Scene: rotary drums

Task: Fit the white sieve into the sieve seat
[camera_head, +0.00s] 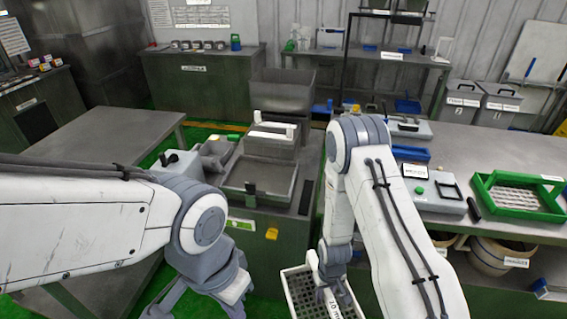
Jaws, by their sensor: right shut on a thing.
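The white sieve (291,291), a white-rimmed tray with a dark grid floor, is at the bottom centre, cut off by the lower edge. My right gripper (330,284) points down at its right part and is shut on it; the fingertips are hard to make out. My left gripper (205,306) hangs at the bottom left, apart from the sieve, and its fingertips are cut off. A grey machine with a shallow open tray (238,190) stands ahead of the grippers. I cannot tell for certain whether this is the sieve seat.
A right-hand bench carries a green-framed sieve (515,196), a grey control box (434,192) and a blue tray (411,153). Buckets (489,262) stand beneath it. A bare grey table (112,137) is on the left. Green floor shows between the left table and the machine.

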